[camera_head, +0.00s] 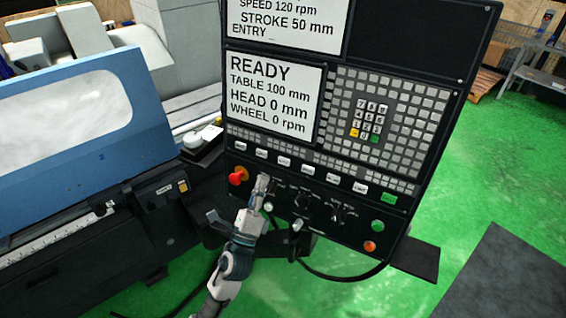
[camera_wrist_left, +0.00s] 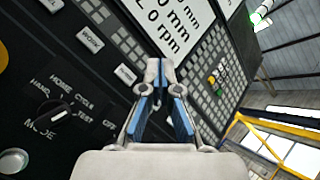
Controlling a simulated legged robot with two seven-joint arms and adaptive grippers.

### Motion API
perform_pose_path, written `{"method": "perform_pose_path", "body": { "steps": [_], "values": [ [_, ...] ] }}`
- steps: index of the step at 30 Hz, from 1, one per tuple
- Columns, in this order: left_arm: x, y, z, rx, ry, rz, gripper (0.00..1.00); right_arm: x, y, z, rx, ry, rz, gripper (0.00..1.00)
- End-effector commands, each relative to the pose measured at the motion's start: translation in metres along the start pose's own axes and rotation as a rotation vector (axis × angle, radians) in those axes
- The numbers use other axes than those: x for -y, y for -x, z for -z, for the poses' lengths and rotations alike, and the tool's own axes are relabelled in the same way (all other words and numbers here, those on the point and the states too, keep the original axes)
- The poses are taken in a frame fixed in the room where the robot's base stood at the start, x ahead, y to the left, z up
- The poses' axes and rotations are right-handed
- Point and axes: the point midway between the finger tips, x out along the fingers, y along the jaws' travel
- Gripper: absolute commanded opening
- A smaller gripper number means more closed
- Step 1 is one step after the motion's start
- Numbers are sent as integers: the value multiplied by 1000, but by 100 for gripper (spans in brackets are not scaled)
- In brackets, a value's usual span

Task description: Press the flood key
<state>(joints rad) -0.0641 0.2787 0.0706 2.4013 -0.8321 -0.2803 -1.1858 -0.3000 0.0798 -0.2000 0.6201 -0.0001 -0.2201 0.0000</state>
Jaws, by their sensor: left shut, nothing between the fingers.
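The black control panel (camera_head: 300,190) faces me and carries a row of small white keys below its screen, among them a white key (camera_head: 284,161). Their labels are too small in the head view to tell which is the flood key. My left gripper (camera_head: 263,180) is shut and empty in front of the lower panel, just below this row. In the left wrist view its fingertips (camera_wrist_left: 160,67) come together over the panel. A white key (camera_wrist_left: 125,74) with an unclear label lies just left of them, and a key marked WORK (camera_wrist_left: 90,39) lies farther left. Contact cannot be told.
A red emergency knob (camera_head: 238,176) sits left of my left gripper. Rotary switches (camera_head: 302,199) lie to its right, with a green button (camera_head: 377,226) and an orange button (camera_head: 370,246) lower right. The blue machine cover (camera_head: 85,125) stands at left.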

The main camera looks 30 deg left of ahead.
Motion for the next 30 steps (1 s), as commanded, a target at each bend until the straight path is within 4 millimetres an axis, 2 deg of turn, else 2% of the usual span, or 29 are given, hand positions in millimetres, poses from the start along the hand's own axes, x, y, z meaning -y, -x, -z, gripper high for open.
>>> {"method": "perform_pose_path", "body": {
  "steps": [15, 30],
  "values": [
    [-35, -46, 34, 1, 1, -1, 0, 0, -18, -3, 3, 0, 0, 0],
    [-39, -54, 39, 0, 1, 0, 0, 1, -19, -4, 3, 0, 1, 0]
  ]
}}
